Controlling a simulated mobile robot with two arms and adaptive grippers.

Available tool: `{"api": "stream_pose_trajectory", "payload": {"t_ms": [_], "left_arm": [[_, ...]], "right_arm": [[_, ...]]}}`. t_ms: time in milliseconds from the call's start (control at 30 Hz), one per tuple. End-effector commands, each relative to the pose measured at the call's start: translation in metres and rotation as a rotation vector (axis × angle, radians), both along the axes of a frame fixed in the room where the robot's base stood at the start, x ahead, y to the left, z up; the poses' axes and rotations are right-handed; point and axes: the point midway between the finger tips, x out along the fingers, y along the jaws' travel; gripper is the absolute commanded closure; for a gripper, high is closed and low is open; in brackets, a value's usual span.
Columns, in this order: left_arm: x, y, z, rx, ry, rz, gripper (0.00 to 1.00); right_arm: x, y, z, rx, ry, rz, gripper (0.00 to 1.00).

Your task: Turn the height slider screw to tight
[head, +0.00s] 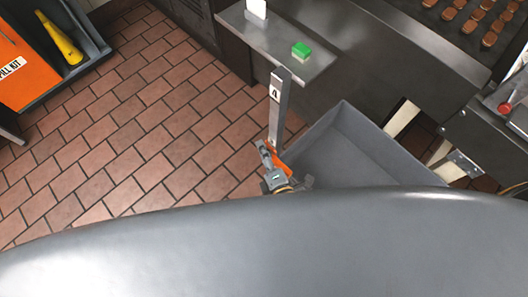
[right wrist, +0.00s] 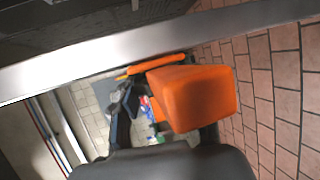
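A grey upright post (head: 281,100) with a dark mark stands left of a grey bin in the head view. Orange parts (head: 271,158) sit low on it, beside my right gripper (head: 277,180). In the right wrist view, a large orange block (right wrist: 197,98) and a thin orange bar (right wrist: 160,64) show beneath a grey metal beam (right wrist: 120,50). My right gripper's dark fingers (right wrist: 165,118) are apart, with a gap between the left finger and the block. The block hides part of the right finger. The screw's setting cannot be read. My left gripper is not in view.
The grey bin (head: 341,118) is right of the post. A steel shelf (head: 265,42) holds a green-topped block (head: 301,50). An orange spill-kit cabinet (head: 20,70) with a yellow cone (head: 60,38) stands at left. Tiled floor (head: 130,130) between is clear. My grey body fills the lower head view.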

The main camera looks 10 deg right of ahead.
Motion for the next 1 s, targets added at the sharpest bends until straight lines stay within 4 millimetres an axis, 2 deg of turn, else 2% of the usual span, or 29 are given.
{"api": "stream_pose_trajectory", "payload": {"t_ms": [33, 100, 133, 367, 467, 800, 1000], "left_arm": [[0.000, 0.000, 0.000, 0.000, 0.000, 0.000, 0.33], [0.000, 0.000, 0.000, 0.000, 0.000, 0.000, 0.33], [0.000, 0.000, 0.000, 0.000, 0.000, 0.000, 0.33], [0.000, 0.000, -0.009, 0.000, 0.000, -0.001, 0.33], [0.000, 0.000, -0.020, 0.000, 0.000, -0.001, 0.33], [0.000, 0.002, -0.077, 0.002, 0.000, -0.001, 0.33], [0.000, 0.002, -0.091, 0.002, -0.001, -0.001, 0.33]], "right_arm": [[0.000, 0.000, 0.000, 0.000, 0.000, 0.000, 0.72], [0.000, 0.000, 0.000, 0.000, 0.000, 0.000, 0.86], [0.000, 0.000, 0.000, 0.000, 0.000, 0.000, 0.89], [0.000, -0.001, -0.004, 0.017, -0.028, -0.004, 0.89], [0.000, -0.001, -0.006, 0.048, -0.074, -0.003, 0.89], [0.000, 0.000, -0.008, 0.223, -0.312, -0.001, 0.89], [0.000, 0.001, -0.001, 0.285, -0.392, 0.000, 0.89]]}}
